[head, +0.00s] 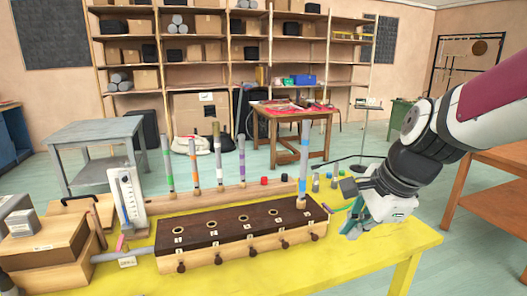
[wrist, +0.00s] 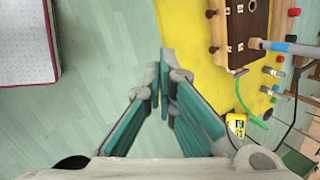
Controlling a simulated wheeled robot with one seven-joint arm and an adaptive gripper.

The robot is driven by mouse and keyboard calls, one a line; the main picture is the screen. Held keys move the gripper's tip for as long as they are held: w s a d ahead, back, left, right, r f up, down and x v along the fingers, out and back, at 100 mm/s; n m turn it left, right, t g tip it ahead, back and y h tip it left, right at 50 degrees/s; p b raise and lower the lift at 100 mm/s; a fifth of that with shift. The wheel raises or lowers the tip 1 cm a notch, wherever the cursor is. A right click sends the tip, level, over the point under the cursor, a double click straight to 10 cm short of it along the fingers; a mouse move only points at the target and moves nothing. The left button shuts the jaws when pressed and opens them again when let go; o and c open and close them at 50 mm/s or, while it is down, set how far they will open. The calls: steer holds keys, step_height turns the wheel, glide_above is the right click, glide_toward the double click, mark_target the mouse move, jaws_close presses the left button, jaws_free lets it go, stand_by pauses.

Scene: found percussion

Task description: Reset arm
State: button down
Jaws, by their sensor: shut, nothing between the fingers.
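My arm comes in from the right in the head view. My gripper (head: 352,226) points down over the right part of the yellow table (head: 372,258), right of the long wooden box. In the wrist view its green-padded fingers (wrist: 165,62) meet at the tips, with nothing between them. The fingertips there lie over the table's edge, with pale green floor to the left.
The long box (head: 215,228) has a dark top with several holes; a blue-banded tube (head: 303,160) stands upright in its right end. Several banded tubes stand behind it. A yellow device (wrist: 236,125) and green cable (wrist: 250,113) lie near my gripper.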

steer(key=s+d+r+n+h+p, duration=0.1)
steer(key=s+r+n+p, duration=0.1)
steer(key=s+n, duration=0.6)
steer(key=s+d+r+n+h+p, duration=0.1)
steer(key=s+r+n, duration=0.4)
steer(key=s, duration=0.9)
steer(key=n+p, duration=0.1)
steer(key=n, duration=0.2)
steer(key=shift+n+p, duration=0.35)
steer(key=shift+n, duration=0.05)
